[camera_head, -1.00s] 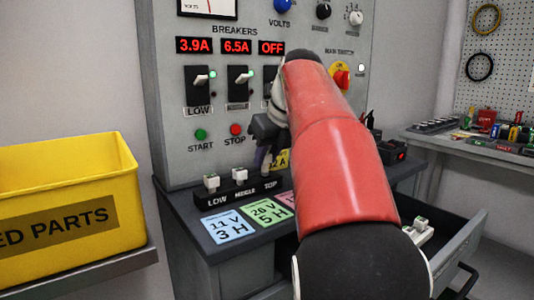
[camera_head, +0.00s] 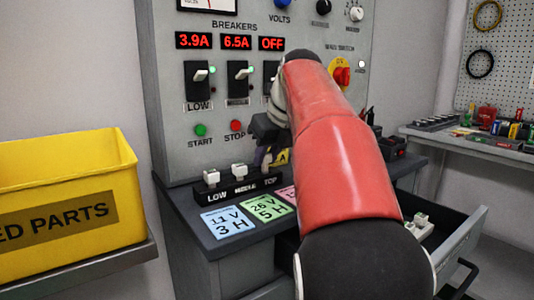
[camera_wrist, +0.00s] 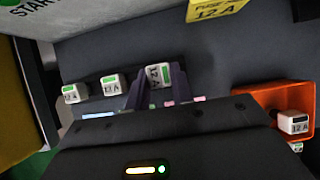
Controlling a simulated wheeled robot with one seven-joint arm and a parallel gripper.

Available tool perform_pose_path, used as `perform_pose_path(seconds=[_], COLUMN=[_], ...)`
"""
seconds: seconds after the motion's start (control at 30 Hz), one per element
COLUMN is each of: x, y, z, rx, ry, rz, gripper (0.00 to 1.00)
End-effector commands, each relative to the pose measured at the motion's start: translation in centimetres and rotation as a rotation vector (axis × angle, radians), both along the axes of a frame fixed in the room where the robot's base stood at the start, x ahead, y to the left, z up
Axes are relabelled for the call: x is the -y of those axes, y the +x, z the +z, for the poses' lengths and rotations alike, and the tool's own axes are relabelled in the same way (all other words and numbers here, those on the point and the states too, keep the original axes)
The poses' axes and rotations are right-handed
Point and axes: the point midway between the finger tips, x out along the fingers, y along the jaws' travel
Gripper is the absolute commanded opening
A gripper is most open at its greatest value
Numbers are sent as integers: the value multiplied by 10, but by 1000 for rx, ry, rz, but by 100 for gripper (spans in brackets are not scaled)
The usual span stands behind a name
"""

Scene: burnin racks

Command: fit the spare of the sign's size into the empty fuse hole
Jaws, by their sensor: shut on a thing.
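My gripper (camera_wrist: 155,92) is shut on a white fuse (camera_wrist: 158,76) with a green stripe, marked 12 A. In the head view my gripper (camera_head: 263,155) is at the TOP end of the black fuse block (camera_head: 222,193). White fuses stand in the LOW (camera_head: 211,177) and MIDDLE (camera_head: 238,171) places. They also show in the wrist view, as a left fuse (camera_wrist: 75,93) and a second fuse (camera_wrist: 111,85). The yellow sign (camera_wrist: 217,10) reads 12 A. The TOP hole is hidden, so I cannot tell whether the held fuse is in it.
An orange tray (camera_wrist: 262,97) with white fuses (camera_wrist: 292,122) is at the right in the wrist view. An open drawer (camera_head: 455,240) is at the lower right. A yellow parts bin (camera_head: 60,165) stands left. Coloured cards (camera_head: 228,222) lie before the block.

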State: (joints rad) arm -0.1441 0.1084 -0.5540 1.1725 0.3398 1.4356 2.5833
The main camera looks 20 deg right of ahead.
Motion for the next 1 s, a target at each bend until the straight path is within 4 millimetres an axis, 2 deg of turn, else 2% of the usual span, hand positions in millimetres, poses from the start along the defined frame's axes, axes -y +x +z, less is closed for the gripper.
perform_pose_path(seconds=[1.0], x=[0], y=[0], z=[-7], rx=[0], ry=[0], rz=[0], gripper=[9])
